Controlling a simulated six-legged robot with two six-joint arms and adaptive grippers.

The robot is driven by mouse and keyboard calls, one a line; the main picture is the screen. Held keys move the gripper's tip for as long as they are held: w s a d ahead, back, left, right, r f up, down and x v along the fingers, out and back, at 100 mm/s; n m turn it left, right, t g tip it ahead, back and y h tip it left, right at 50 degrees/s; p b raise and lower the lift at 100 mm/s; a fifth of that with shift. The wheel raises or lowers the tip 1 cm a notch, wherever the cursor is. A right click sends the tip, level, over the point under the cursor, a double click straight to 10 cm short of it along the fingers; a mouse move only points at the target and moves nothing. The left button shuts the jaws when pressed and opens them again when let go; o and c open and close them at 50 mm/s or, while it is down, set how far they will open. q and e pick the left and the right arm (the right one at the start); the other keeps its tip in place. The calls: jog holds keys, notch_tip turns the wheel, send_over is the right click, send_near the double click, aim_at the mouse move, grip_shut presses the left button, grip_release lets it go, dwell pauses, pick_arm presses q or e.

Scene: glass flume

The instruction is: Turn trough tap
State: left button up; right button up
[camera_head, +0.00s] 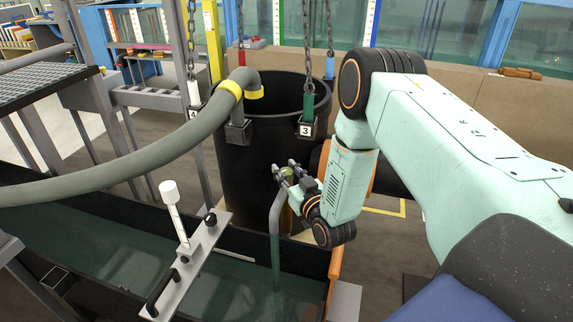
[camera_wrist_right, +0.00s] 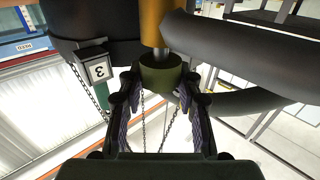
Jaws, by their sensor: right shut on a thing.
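The tap has an olive-green knob (camera_head: 287,174) on the near side of the tall black barrel. Its grey spout (camera_head: 275,240) bends down into the water of the long dark trough (camera_head: 110,208). My right gripper (camera_head: 285,170) reaches in from the right and is shut on the knob. In the right wrist view the knob (camera_wrist_right: 160,76) sits between the two fingers of the gripper (camera_wrist_right: 160,98), below a yellow-orange stem (camera_wrist_right: 155,22). The fingers partly hide the knob in the head view. My left gripper is not in view.
The black barrel (camera_head: 240,190) stands behind the tap, with hanging chains and a tag marked 3 (camera_head: 306,129). A thick grey hose (camera_head: 110,176) arches in from the left. A white-handled plate (camera_head: 185,265) lies across the trough.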

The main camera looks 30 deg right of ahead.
jog(key=n+y, duration=0.1)
jog(key=y, duration=0.1)
jog(key=n+y+p, duration=0.1)
jog(key=n+y, duration=0.1)
jog(key=y, duration=0.1)
jog(key=shift+s+d+f, duration=0.1)
jog(key=shift+d, duration=0.1)
jog(key=n+g+y, duration=0.1)
jog(key=n+y, duration=0.1)
jog(key=shift+y+p, duration=0.3)
jog(key=n+g+y, duration=0.1)
jog(key=y, duration=0.1)
jog(key=shift+f+n+y, duration=0.15)
jog(key=shift+n+y, duration=0.15)
jog(key=shift+n, duration=0.1)
jog(key=n+g+y+b, duration=0.2)
jog(key=y, duration=0.1)
jog(key=shift+a+n+g+y+b, duration=0.1)
jog(key=shift+n+g+y+b, duration=1.6)
jog(key=shift+g, duration=0.1)
jog(key=o, duration=1.2)
jog(key=shift+r, duration=0.2)
jog(key=shift+c, duration=0.2)
